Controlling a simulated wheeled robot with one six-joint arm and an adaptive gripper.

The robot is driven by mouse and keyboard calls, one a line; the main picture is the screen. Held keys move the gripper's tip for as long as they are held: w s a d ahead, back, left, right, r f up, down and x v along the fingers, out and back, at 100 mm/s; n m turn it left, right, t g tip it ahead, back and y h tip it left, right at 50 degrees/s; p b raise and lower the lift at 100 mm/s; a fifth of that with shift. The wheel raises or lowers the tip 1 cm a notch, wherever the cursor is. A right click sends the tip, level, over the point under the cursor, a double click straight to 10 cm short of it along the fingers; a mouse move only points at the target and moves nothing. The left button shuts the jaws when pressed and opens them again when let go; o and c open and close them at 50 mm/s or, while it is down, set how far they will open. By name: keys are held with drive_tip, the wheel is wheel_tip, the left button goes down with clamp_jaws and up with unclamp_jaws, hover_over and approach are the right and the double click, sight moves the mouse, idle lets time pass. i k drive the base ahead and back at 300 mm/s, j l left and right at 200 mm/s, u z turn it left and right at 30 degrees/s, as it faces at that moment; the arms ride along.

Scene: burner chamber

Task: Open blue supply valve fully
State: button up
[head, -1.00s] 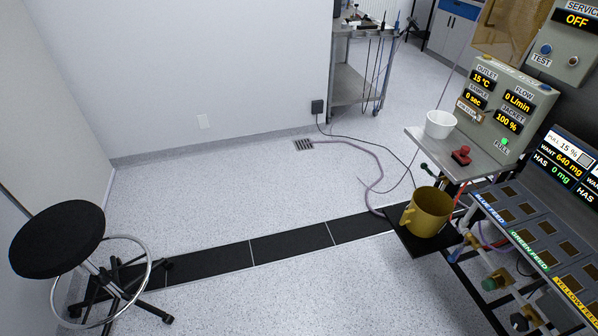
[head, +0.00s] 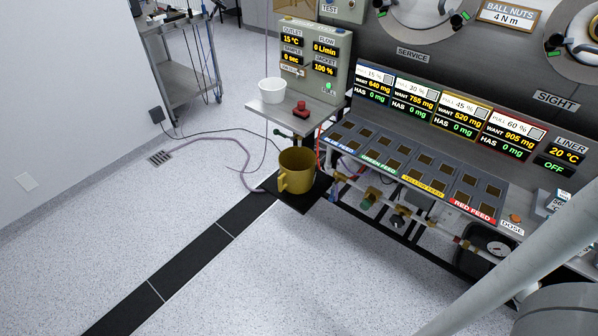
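The blue supply valve cannot be told apart with certainty. Pipework with small valves and fittings (head: 372,193) runs under the sloping feed panel, partly in shadow. The feed panel's left section carries a label reading BLUE FEED (head: 342,144), beside green, yellow and red feed labels. The screen above the blue section reads WANT 640 mg, HAS 0 mg. My arm crosses the lower right, in front of the pipework's right end. My gripper is outside the picture.
A yellow mug (head: 296,171) stands on a low black plate left of the pipework. A small shelf (head: 262,107) above it holds a white cup (head: 272,90) and a red button (head: 301,109). A hose and cables lie near the floor drain (head: 159,158). The floor in front is clear.

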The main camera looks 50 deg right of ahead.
sight(331, 199)
drive_tip(key=i+z, duration=0.2)
drive_tip(key=i, duration=0.25)
drive_tip(key=i+j+z, duration=0.2)
drive_tip(key=i, duration=0.3)
drive_tip(key=i+z, duration=0.15)
drive_tip(key=i, duration=0.3)
